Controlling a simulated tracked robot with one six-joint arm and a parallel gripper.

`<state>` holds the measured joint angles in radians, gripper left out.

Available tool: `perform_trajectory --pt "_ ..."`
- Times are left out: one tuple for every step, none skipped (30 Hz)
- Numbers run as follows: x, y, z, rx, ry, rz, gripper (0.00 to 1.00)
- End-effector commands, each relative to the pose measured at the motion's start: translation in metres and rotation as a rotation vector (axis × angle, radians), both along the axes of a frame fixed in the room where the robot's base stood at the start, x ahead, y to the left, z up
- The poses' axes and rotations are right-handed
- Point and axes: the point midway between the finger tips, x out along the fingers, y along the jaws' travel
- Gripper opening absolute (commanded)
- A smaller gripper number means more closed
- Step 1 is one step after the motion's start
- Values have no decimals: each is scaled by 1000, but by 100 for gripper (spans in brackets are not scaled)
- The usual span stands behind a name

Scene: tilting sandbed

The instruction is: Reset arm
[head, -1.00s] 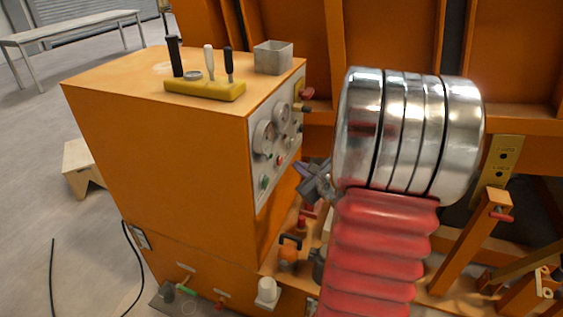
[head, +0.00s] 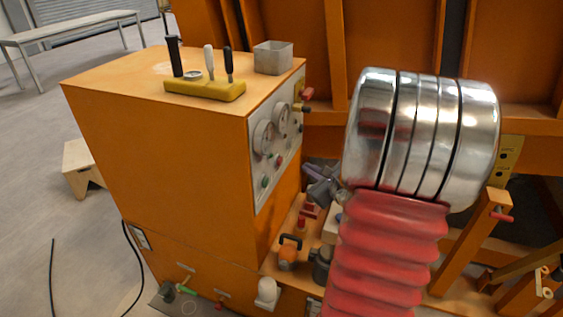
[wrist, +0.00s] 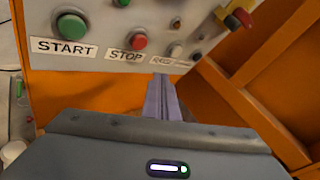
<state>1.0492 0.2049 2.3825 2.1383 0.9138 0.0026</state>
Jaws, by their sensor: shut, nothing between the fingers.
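My gripper (head: 319,184) shows in the head view just left of my arm's shiny metal section, to the right of the orange cabinet. In the wrist view my gripper (wrist: 162,97) has its two purple-grey fingers pressed together with nothing between them. The control panel (head: 276,142) is on the cabinet's right face, and the gripper is apart from it in the head view. In the wrist view the panel (wrist: 100,18) carries a green START button (wrist: 72,27) and a red STOP button (wrist: 131,42). My arm hides part of the machine behind it.
The orange cabinet (head: 170,150) has a yellow tool holder (head: 205,90) and a grey open box (head: 273,58) on top. Orange frame beams fill the right. Open floor lies to the left.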

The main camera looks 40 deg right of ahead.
Motion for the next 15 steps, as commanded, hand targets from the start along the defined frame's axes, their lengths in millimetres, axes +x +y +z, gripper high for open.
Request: perform_trajectory --pt "0 0 0 0 0 0 0" --pt "0 0 0 0 0 0 0" --pt "0 0 0 0 0 0 0" --pt "0 0 0 0 0 0 0" --pt "0 0 0 0 0 0 0" --pt "0 0 0 0 0 0 0" --pt "0 0 0 0 0 0 0" --pt "0 0 0 0 0 0 0" --pt "0 0 0 0 0 0 0" --pt "0 0 0 -1 1 1 0" --pt "0 1 0 -1 2 3 0" --pt "0 2 -1 -2 5 8 0" --pt "0 3 -2 -5 9 15 0" --pt "1 5 -3 -8 14 24 0" --pt "1 9 -5 -13 24 43 0"
